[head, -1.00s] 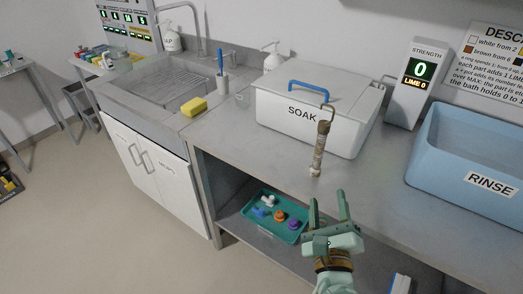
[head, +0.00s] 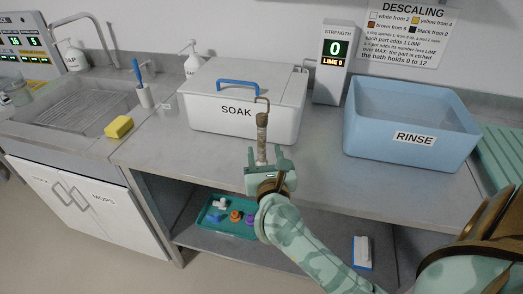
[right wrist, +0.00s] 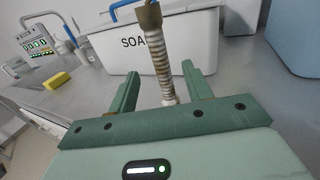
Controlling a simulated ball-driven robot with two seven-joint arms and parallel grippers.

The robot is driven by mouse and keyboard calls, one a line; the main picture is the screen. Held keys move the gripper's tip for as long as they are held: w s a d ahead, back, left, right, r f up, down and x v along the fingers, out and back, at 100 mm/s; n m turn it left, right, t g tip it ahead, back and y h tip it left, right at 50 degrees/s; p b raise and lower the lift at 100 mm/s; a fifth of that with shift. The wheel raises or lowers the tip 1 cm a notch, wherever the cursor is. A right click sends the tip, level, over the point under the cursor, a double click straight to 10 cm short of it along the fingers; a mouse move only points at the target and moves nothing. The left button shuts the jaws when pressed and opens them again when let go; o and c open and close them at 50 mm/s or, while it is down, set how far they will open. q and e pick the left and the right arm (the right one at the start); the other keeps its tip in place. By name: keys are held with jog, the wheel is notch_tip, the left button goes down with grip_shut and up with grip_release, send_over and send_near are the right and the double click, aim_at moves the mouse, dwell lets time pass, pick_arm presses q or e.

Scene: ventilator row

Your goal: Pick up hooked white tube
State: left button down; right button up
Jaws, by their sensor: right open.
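The hooked tube (head: 262,138) stands about upright on the grey counter, in front of the white SOAK box. Its ribbed body is whitish with brown crust, under a brown collar and a thin bent hook. My right gripper (head: 266,156) is open and empty, level with the tube's lower part and on the near side of it. In the right wrist view, the tube (right wrist: 158,62) shows between the two spread fingers (right wrist: 160,72), with a gap on either side. I cannot tell whether its lower part is between the fingertips or just beyond them. My left gripper is out of view.
The SOAK box (head: 205,108) with a blue handle stands close behind the tube. A blue RINSE basin (head: 380,135) is to the right, and a strength display (head: 333,62) behind. A yellow sponge (head: 119,126) lies left. A teal tray (head: 232,230) of small parts sits on the shelf below.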

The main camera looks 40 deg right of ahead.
aim_at(262, 142)
jog(key=b+x, duration=0.1)
jog(key=x, duration=0.5)
jog(key=shift+w+d+f, duration=0.1)
jog(key=shift+w+d, duration=0.05)
jog(key=shift+w, duration=0.15)
jog(key=shift+s, duration=0.1)
grip_shut()
